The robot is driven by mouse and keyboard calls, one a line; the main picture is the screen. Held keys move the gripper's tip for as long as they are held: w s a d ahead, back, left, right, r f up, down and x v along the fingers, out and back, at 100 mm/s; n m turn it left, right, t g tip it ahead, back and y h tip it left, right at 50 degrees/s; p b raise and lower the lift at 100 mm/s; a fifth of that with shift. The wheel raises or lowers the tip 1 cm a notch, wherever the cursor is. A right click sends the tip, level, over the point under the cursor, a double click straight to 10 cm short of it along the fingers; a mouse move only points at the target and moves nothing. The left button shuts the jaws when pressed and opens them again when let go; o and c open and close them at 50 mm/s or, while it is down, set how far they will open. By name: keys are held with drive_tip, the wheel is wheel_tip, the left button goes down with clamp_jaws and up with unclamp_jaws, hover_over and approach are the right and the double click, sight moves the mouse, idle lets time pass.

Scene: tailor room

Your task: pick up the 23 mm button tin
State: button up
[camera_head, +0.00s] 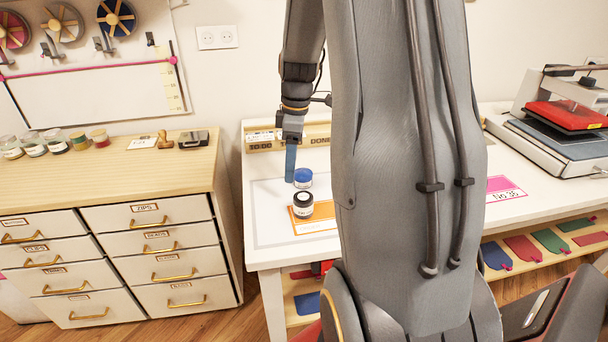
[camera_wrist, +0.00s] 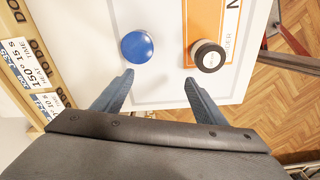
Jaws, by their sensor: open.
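No 23 mm marking can be read in either view. A small round container with a blue lid (camera_head: 303,175) stands on the white table; its lid also shows in the wrist view (camera_wrist: 137,46). A dark jar with a pale label and a light disc on top (camera_head: 303,206) stands on an orange card (camera_head: 315,224); it also shows in the wrist view (camera_wrist: 208,56). My gripper (camera_head: 290,180) points down beside the blue-lidded container, to its left. In the wrist view my gripper (camera_wrist: 159,77) is open and empty, with both containers beyond its fingertips.
A wooden rack with DO and DONE lettering (camera_head: 262,145) runs along the table's back. A heat press (camera_head: 565,115) stands at the right. A drawer cabinet (camera_head: 228,190) with several jars on top stands left. The table around the two containers is mostly clear.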

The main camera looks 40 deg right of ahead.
sight(303, 173)
drive_tip(key=d, duration=0.2)
drive_tip(key=d+n, duration=0.1)
drive_tip(key=d, duration=0.1)
drive_tip(key=w+d+n, duration=0.1)
drive_tip(key=shift+d+r+p, duration=0.3)
drive_tip(key=shift+d+r, duration=0.05)
drive_tip(key=shift+d, duration=0.05)
drive_tip(key=shift+d+f+n, duration=0.15)
drive_tip(key=shift+n, duration=0.15)
drive_tip(key=shift+w+a+f+p, duration=0.15)
drive_tip(key=shift+f+p, duration=0.4)
drive_tip(key=shift+f, duration=0.7)
drive_tip(key=shift+w+a+f+p, duration=0.15)
drive_tip(key=shift+f+p, duration=0.35)
drive_tip(key=shift+f, duration=0.7)
drive_tip(key=shift+a+f+p, duration=0.2)
drive_tip(key=shift+f+p, duration=0.35)
drive_tip(key=shift+f, duration=0.7)
drive_tip(key=c, duration=1.2)
